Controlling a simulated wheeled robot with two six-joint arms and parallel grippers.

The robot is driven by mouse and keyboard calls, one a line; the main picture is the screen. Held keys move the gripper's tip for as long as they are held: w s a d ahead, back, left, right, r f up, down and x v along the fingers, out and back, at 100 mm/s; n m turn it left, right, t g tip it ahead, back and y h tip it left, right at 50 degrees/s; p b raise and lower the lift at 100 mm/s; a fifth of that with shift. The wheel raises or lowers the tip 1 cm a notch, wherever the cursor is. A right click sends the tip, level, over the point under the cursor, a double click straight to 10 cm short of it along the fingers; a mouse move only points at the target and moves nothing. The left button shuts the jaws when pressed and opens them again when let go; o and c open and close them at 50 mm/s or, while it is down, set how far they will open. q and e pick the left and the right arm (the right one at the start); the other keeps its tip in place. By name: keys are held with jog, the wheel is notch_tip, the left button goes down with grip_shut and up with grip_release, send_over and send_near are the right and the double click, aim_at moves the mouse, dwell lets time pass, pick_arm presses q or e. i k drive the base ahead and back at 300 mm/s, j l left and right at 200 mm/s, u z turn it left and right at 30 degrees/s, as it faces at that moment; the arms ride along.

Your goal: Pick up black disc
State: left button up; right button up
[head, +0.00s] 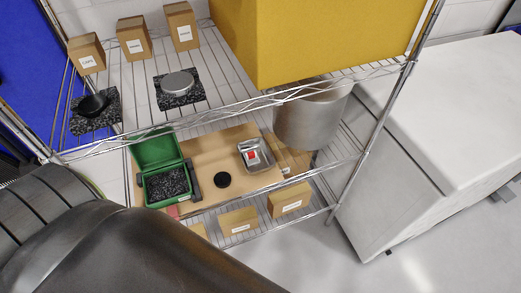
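A small black disc (222,179) lies flat on a light wooden board (211,204) on the middle wire shelf, between a green case and a small metal tray. Another dark round piece (93,104) rests on a speckled slab on the upper shelf at the left. I cannot tell whether it is the same kind of disc. Neither of my grippers is in view. A large dark arm link of mine fills the lower left of the head view.
An open green case (158,150) with dark grains stands left of the disc. A steel pot (307,118), yellow box (325,40) and wire shelf edges are near. Open floor (300,245) lies below right.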

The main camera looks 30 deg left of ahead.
aim_at(223, 180)
jog(key=u, duration=1.35)
